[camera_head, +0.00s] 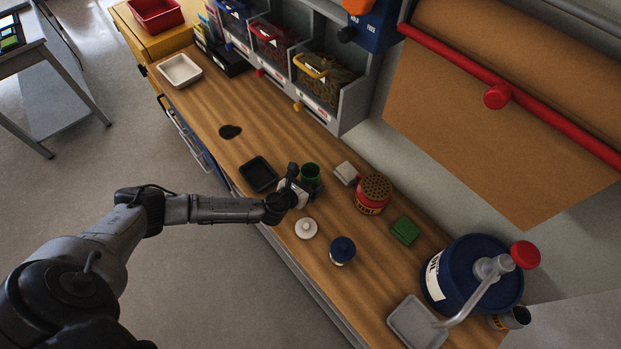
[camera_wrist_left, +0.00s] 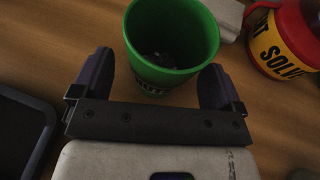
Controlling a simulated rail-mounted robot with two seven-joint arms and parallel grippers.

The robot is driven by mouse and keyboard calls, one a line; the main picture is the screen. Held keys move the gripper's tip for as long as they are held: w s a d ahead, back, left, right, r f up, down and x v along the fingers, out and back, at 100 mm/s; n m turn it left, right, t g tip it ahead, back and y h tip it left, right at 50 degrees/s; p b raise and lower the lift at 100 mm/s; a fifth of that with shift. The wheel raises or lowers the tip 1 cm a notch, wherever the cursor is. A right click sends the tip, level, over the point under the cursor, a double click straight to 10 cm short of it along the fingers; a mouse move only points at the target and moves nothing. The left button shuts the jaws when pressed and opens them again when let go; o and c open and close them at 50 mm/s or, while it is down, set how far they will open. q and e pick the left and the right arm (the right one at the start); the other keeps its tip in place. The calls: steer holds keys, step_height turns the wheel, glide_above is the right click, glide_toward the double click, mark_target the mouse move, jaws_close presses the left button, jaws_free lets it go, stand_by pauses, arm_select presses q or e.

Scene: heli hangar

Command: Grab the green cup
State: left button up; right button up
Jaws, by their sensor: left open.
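The green cup (camera_head: 311,172) stands upright on the wooden workbench, just beyond my left gripper. In the left wrist view the green cup (camera_wrist_left: 168,62) fills the upper middle, its open top facing the camera, with something dark inside. My left gripper (camera_head: 300,186) reaches in from the left over the bench. In the left wrist view the left gripper's (camera_wrist_left: 160,88) two dark fingers are spread, one on each side of the cup's lower part. I cannot tell whether they touch it. The right gripper is not in view.
A black tray (camera_head: 258,174) lies left of the cup. A red solvent can (camera_head: 373,197), a white block (camera_head: 346,173), a green sponge-like block (camera_head: 405,231), a white lidded item (camera_head: 306,228) and a blue-topped jar (camera_head: 342,250) stand nearby. A blue drum (camera_head: 462,283) is farther right.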

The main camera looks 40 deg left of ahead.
arm_select(q)
steer(key=c, duration=1.1)
